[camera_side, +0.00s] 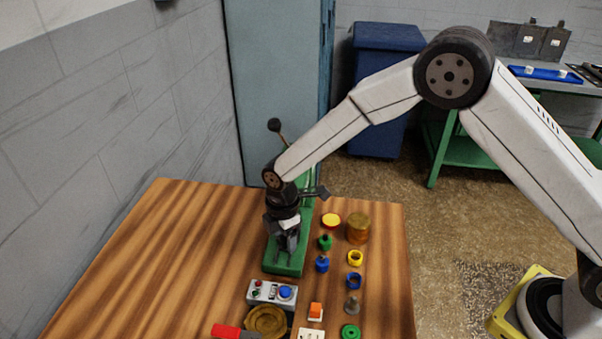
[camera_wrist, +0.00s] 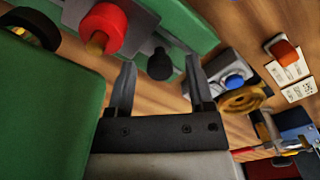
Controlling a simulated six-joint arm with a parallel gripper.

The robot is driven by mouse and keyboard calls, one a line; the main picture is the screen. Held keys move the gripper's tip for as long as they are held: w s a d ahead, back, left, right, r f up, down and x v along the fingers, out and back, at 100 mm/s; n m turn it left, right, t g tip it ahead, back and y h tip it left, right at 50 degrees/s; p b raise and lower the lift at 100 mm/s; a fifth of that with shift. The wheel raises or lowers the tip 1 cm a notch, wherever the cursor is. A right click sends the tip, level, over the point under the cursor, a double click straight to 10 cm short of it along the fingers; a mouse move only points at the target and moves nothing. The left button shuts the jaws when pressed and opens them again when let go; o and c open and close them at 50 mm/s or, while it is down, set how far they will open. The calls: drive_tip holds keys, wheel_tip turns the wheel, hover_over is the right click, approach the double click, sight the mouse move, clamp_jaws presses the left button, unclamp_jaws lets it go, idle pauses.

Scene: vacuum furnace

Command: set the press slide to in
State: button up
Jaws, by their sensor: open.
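The green press (camera_side: 286,262) stands on the wooden table, with a lever ending in a black ball (camera_side: 274,125) rising behind my arm. My gripper (camera_side: 288,240) points down over the front of the press and hides part of it. In the wrist view my gripper (camera_wrist: 160,62) is open, its two grey fingers apart. A small black knob (camera_wrist: 160,65) on the green press body shows between the fingertips; contact cannot be told. A red knob (camera_wrist: 103,27) is beside it. Which part is the slide, and how far in it sits, is unclear.
The table's left side (camera_side: 165,260) is clear, beside a grey wall.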

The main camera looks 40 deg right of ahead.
drive_tip(key=shift+r, duration=3.5)
drive_tip(key=shift+s+a+f, duration=0.1)
drive_tip(key=shift+s+a, duration=0.05)
drive_tip(key=shift+a, duration=0.05)
drive_tip(key=c, duration=0.9)
drive_tip(key=s+a+n+h, duration=0.1)
drive_tip(key=a, duration=0.1)
drive_tip(key=s+a+f+n+h, duration=0.1)
drive_tip(key=s+a+h, duration=0.1)
drive_tip(key=s+a+f+n+t+h, duration=0.1)
drive_tip(key=a+h, duration=0.1)
drive_tip(key=a, duration=0.1)
drive_tip(key=shift+s+n, duration=0.4)
clamp_jaws()
drive_tip(key=s+a+r+n+t+h, duration=0.1)
drive_tip(key=s+a+n+t+h, duration=0.1)
drive_tip(key=a, duration=0.3)
drive_tip(key=shift+s+a+t+h, duration=0.2)
drive_tip(key=shift+a+t+h, duration=0.15)
drive_tip(key=shift+t+h, duration=0.45)
